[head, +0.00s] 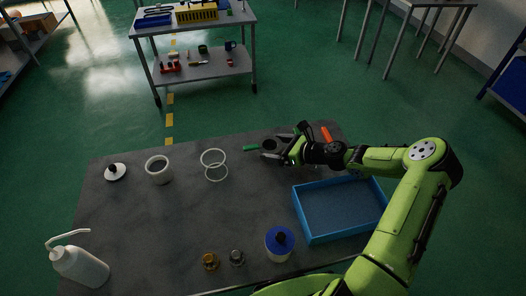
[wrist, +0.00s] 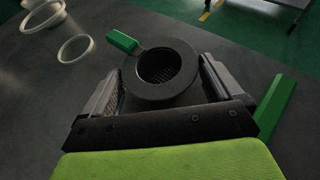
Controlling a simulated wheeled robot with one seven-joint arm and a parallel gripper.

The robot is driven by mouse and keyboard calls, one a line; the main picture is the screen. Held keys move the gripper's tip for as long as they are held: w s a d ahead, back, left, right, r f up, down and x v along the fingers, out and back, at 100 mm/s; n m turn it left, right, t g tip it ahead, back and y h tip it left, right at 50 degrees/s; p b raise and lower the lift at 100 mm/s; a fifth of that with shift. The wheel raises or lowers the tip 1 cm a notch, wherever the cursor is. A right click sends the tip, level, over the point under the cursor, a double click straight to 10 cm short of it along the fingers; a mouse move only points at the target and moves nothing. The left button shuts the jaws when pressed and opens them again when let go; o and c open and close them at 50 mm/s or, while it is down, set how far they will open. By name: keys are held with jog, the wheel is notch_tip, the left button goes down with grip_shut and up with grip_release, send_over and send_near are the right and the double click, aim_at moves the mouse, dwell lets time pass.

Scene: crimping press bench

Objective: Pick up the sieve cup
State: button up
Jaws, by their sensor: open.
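The sieve cup (wrist: 163,68) is dark grey with a wide flat rim and what looks like mesh inside its round opening. In the head view the cup (head: 269,147) stands upright near the back edge of the bench, partly covered by my gripper. My gripper (head: 284,148) is open at the cup's right. In the wrist view the two fingers of my gripper (wrist: 160,85) lie on either side of the cup. Whether either finger touches it I cannot tell. The cup's lower part is hidden.
An orange handle (head: 326,134) and blue tray (head: 297,216) are nearby. The bench middle is clear.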

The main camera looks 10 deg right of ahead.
jog(key=shift+w, duration=0.1)
jog(key=shift+c, duration=0.4)
jog(key=shift+r, duration=0.1)
jog(key=c, duration=1.1)
